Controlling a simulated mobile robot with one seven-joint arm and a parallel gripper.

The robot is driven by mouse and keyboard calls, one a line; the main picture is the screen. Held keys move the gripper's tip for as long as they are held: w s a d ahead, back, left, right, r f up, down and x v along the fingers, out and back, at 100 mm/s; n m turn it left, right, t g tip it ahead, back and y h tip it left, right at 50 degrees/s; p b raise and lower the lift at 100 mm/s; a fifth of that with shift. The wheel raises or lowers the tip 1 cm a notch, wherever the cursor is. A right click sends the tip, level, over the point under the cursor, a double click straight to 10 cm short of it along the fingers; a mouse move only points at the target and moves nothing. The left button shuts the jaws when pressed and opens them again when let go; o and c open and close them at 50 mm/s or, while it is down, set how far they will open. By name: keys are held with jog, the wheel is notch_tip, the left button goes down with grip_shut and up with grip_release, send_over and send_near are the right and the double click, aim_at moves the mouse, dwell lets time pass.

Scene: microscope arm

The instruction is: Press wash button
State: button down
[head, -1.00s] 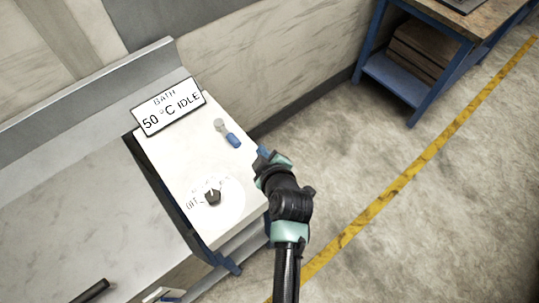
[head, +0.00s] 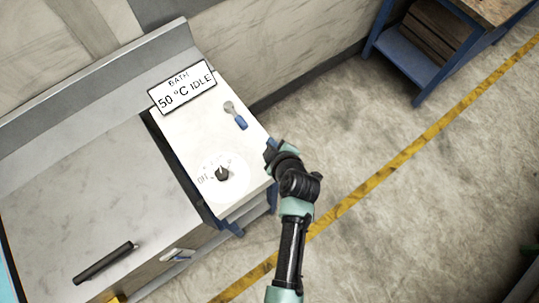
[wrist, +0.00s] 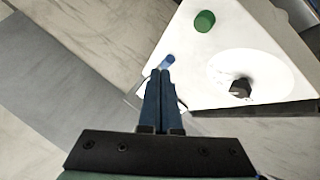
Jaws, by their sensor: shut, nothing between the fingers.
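A green round button or knob (wrist: 204,21) stands on the white panel in the wrist view. No label on it is readable, and I cannot make it out in the head view. The display (head: 183,91) reads "BATH 50 °C IDLE" at the panel's back. My gripper (head: 270,150) is at the right edge of the panel. In the wrist view its blue fingers (wrist: 160,78) are shut together and empty. Their tips appear close to the blue handle of a small lever (wrist: 168,62); I cannot tell whether they touch.
A dark dial (head: 222,174) on a white disc sits at the panel's front, and it also shows in the wrist view (wrist: 240,88). A dark bar (head: 105,263) lies on the left bench. A blue-framed table (head: 420,55) stands back right. The floor between is open.

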notch_tip(320, 180, down, 8)
jog(key=b, duration=0.6)
jog(key=shift+b, duration=0.3)
jog(key=shift+f+b, duration=0.4)
jog(key=shift+b, duration=0.1)
jog(key=shift+f, duration=0.1)
dwell(1.1)
jog(key=shift+f+b, duration=0.35)
jog(key=shift+b, duration=0.25)
jog(key=shift+f+b, duration=0.5)
jog(key=shift+b, duration=0.05)
dwell(0.5)
jog(key=shift+r, duration=0.15)
dwell(0.3)
jog(key=shift+r+p, duration=0.7)
jog(key=shift+r, duration=0.1)
